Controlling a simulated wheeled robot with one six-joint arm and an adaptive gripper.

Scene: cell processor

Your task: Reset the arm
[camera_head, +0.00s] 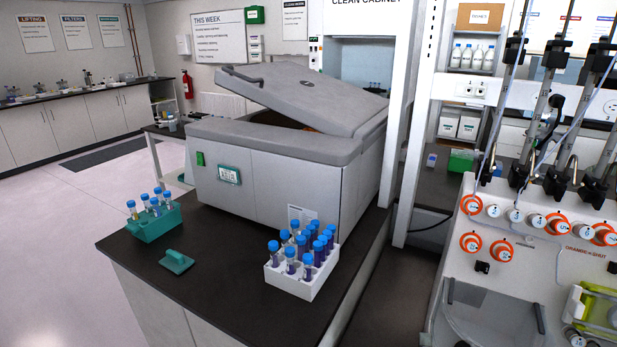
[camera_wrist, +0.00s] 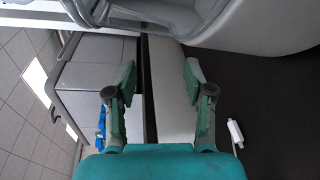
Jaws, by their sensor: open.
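My gripper (camera_wrist: 159,78) shows in the wrist view, with its two green fingers spread apart and nothing between them. Its teal body (camera_wrist: 160,163) fills the bottom of that view. Behind the fingers are pale grey panels and a dark strip, and the fingers appear clear of them. My arm and gripper do not show in the head view.
A grey centrifuge (camera_head: 270,167) with a partly raised lid (camera_head: 305,95) stands on the dark bench (camera_head: 215,250). A teal rack (camera_head: 153,224) and a white rack (camera_head: 302,280) hold blue-capped tubes. A small teal piece (camera_head: 176,262) lies between. Tubing equipment (camera_head: 540,240) stands right.

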